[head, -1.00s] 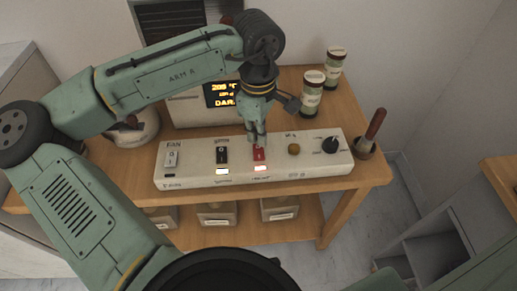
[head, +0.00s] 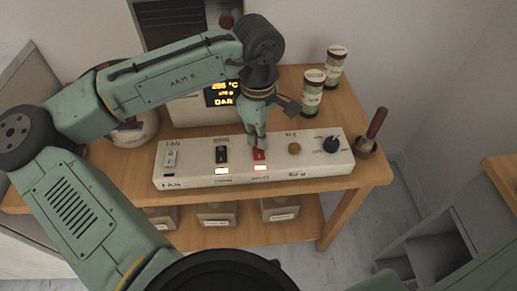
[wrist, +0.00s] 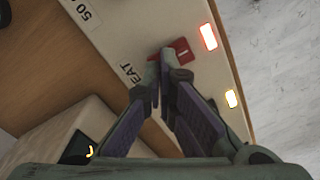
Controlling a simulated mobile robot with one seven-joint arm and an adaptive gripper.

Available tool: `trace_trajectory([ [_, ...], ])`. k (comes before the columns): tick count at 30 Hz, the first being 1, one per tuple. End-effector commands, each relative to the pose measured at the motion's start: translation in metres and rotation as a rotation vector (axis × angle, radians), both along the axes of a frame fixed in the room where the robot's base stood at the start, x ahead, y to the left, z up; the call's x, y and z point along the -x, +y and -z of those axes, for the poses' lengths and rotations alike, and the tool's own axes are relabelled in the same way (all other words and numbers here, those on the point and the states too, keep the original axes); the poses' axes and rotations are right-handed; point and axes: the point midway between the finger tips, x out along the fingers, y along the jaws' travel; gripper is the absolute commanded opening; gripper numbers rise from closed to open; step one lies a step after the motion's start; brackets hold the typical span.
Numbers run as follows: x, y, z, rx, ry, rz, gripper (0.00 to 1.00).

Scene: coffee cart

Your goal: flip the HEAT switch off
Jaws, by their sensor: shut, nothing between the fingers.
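The HEAT switch is the red rocker (head: 259,155) on the white control panel (head: 200,180). Its lamp (head: 260,168) below is lit, reddish white. My gripper (head: 257,142) points down at the back edge of the red switch, fingers shut and empty. In the wrist view the red switch (wrist: 182,50) shows just beyond my fingertips (wrist: 167,58), and the label ending "EAT" is beside it. The fingertips look at or very near the switch; I cannot tell whether they touch. Part of the switch is hidden behind the fingers.
To the left are a black switch (head: 221,155) with a lit lamp and a white FAN switch (head: 171,158). To the right are a brass button (head: 294,149) and a black knob (head: 331,144). A display (head: 222,93) stands behind; jars (head: 312,92) stand at the back right.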

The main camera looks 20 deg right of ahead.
Motion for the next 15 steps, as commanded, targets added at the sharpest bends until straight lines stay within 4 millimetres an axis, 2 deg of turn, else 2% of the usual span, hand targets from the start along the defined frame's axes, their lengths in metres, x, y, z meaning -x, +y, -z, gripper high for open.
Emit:
trace_trajectory([
  [15,0.0003,-0.0001,0.0085,0.0,0.001,0.0,0.0],
])
